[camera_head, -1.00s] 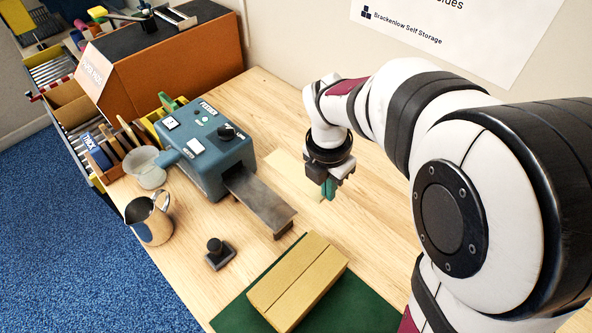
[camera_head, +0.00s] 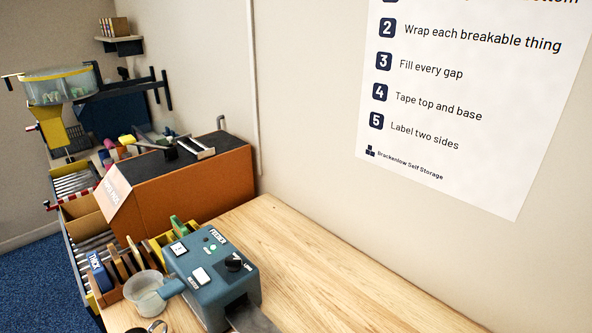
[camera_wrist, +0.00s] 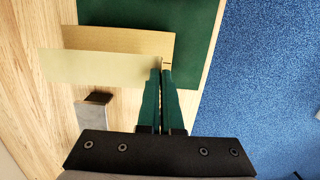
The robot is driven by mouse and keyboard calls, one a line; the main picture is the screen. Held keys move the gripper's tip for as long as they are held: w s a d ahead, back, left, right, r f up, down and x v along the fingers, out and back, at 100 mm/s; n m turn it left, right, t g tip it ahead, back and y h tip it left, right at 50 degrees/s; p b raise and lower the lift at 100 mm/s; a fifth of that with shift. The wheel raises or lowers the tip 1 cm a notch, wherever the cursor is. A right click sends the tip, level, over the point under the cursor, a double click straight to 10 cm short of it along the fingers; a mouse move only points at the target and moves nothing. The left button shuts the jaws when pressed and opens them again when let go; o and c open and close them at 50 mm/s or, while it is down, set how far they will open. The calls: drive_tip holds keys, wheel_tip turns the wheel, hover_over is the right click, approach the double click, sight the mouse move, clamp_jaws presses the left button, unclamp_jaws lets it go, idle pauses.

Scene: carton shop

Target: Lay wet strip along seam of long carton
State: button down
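In the wrist view my gripper (camera_wrist: 163,72) has its two green fingers close together, with the right end of the pale strip (camera_wrist: 98,67) between their tips. The strip stretches out to the left and covers part of the tan long carton (camera_wrist: 118,39). The carton lies on the green mat (camera_wrist: 150,12). Its seam is hidden or too faint to make out. I cannot tell whether the strip touches the carton. In the head view the gripper, strip and carton are all out of frame. The blue-grey feeder (camera_head: 212,277) stands at the bottom of that view.
A metal outfeed plate (camera_wrist: 93,115) lies left of my fingers in the wrist view. A clear cup (camera_head: 147,292) stands beside the feeder. An orange-brown box (camera_head: 180,190) is behind it. Bare wooden table (camera_head: 330,275) lies to the right, with blue floor (camera_wrist: 255,70) beyond the edge.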

drive_tip(key=shift+f, duration=2.9)
drive_tip(key=shift+f, duration=0.15)
drive_tip(key=c, duration=1)
unclamp_jaws()
drive_tip(key=shift+r, duration=3.05)
